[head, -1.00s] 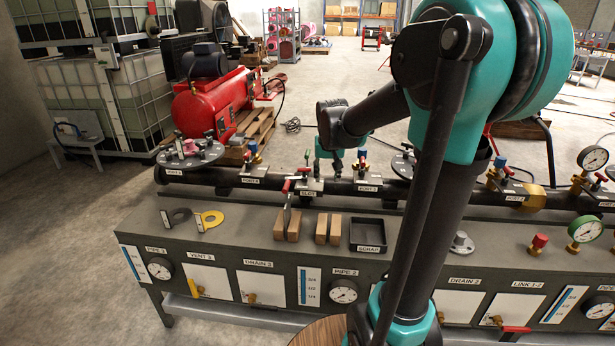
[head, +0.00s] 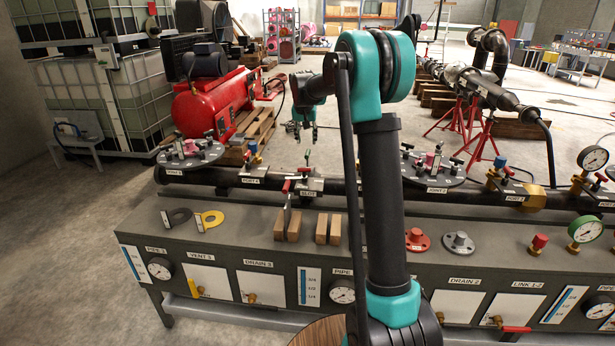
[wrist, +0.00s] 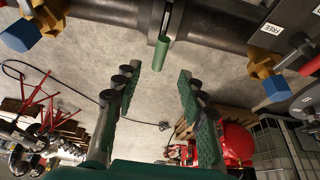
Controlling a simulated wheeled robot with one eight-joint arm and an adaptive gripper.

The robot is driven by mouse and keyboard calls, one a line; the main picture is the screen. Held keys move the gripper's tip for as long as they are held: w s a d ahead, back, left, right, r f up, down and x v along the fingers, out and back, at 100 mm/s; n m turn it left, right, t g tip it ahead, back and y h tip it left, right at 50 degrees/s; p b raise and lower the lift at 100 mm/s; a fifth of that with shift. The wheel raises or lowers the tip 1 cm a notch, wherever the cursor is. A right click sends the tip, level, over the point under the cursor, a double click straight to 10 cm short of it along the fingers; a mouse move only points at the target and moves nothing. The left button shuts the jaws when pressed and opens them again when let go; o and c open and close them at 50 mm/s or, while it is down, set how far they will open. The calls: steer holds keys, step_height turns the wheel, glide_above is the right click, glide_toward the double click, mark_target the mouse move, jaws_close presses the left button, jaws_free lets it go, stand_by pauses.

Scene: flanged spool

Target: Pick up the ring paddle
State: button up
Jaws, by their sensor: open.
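Two flat ring-shaped pieces with tabs lie at the bench's left: a dark one (head: 178,215) and a yellow one (head: 211,218). I cannot tell which, if either, is the ring paddle. A thin green handle (head: 308,157) stands up at the pipe fitting labelled SLOT; its lower part is hidden. In the wrist view the green handle (wrist: 162,52) lies beyond the fingertips, roughly in line with the gap between them. My gripper (head: 303,130) is above and behind the pipe, open and empty. The wrist view shows its two green-padded fingers (wrist: 157,88) spread apart.
The black pipe (head: 345,187) with fittings runs along the bench's back. Wooden blocks (head: 321,229) stand in front of the slot. Red (head: 417,240) and grey (head: 458,243) flanged parts sit right of my arm. A red tank (head: 207,103) stands behind.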

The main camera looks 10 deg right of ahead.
mark_target(307, 153)
steer(key=x, duration=0.5)
steer(key=shift+w+f, duration=0.1)
steer(key=shift+f, duration=0.25)
steer(key=shift+s+x, duration=0.1)
steer(key=shift+x, duration=1.2)
steer(key=shift+s+x, duration=0.15)
steer(key=shift+x, duration=1.2)
steer(key=shift+c, duration=0.3)
jaws_close()
